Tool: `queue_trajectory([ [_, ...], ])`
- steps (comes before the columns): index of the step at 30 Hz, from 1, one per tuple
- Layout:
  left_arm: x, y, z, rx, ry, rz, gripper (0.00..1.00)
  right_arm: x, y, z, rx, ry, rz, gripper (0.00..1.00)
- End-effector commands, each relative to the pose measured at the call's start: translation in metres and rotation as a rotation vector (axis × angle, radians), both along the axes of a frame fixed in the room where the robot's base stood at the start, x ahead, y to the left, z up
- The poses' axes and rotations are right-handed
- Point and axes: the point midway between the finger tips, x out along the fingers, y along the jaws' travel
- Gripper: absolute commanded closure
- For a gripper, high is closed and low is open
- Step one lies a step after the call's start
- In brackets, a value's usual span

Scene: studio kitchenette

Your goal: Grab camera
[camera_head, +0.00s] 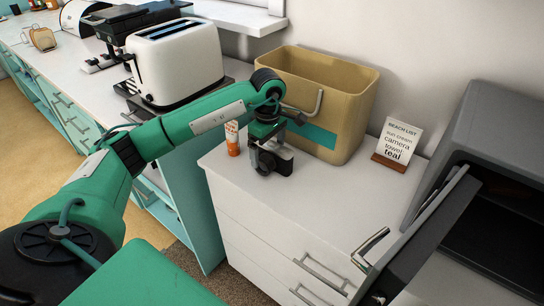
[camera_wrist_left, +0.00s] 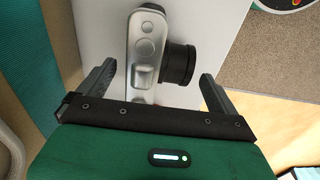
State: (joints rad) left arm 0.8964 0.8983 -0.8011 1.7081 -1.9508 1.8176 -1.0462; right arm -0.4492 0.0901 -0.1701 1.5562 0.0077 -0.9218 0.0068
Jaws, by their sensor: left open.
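The camera (camera_head: 283,160) is silver and black and sits on the white cabinet top, in front of the tan basket. In the left wrist view the camera (camera_wrist_left: 148,50) lies between the two fingers, seen from above, with its black lens toward the right. My left gripper (camera_head: 265,160) is open and points down at the camera, partly covering it in the head view. In the left wrist view my left gripper (camera_wrist_left: 158,82) has a finger on each side of the camera, with gaps visible. My right gripper is not in view.
A tan basket (camera_head: 347,95) stands close behind the camera. An orange and white sun cream tube (camera_head: 232,139) stands just left of it. A list card (camera_head: 398,140) stands right. An open grey box with a door (camera_head: 420,240) is at the right. A toaster (camera_head: 176,62) is on the left counter.

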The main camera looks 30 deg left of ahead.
Motion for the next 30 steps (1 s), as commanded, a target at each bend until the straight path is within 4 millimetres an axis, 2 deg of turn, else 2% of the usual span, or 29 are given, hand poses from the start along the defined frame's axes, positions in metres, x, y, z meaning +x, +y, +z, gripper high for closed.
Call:
queue_trajectory([
  [10, -0.001, 0.001, -0.043, -0.002, 0.003, 0.000, 0.04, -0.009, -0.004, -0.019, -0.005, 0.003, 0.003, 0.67],
  [14, 0.000, 0.001, -0.051, -0.001, 0.000, 0.000, 0.04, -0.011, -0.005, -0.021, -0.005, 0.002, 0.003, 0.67],
  [20, 0.000, 0.001, -0.051, 0.000, 0.000, 0.000, 0.04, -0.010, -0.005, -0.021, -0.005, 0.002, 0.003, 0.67],
  [30, 0.000, 0.001, -0.051, 0.000, 0.000, 0.000, 0.69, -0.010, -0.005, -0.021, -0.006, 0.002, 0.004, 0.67],
])
